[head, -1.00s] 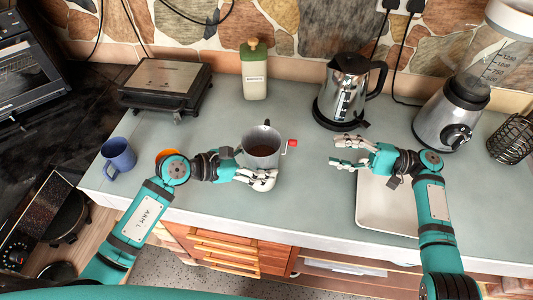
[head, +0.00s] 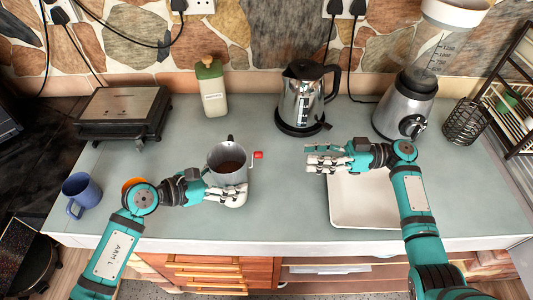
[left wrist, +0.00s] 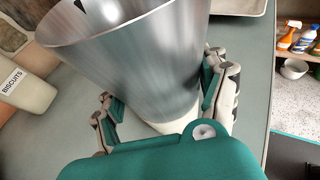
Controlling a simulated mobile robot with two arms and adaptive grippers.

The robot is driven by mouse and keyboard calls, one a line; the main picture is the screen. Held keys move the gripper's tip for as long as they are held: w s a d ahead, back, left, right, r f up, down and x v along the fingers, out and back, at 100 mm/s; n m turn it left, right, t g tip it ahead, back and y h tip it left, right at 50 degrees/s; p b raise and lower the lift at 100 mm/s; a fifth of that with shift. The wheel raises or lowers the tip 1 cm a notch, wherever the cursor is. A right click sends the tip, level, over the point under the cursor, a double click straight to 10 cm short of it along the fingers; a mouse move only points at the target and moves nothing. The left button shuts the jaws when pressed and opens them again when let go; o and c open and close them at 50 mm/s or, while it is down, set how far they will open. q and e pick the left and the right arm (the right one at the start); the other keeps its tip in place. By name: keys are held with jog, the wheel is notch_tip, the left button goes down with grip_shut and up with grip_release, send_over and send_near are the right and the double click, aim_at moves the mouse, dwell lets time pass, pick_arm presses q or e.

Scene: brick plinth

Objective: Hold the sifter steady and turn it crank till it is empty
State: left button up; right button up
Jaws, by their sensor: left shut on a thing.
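The sifter (head: 228,158) is a grey metal cup with brown contents visible inside. The crank is hidden there. My right gripper (head: 322,158) is empty, with its fingers apart, to the right of the red knob and clear of it.
A white tray (head: 350,215) lies under my right arm. A kettle (head: 302,100), a blender (head: 404,108) and a biscuits jar (head: 212,90) stand behind. A grill (head: 122,112) and a blue mug (head: 80,193) are at the left. Counter between sifter and tray is free.

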jog(key=a+n, duration=0.2)
jog(key=a, duration=1)
jog(key=shift+w, duration=0.15)
jog(key=shift+d, duration=0.1)
grip_shut()
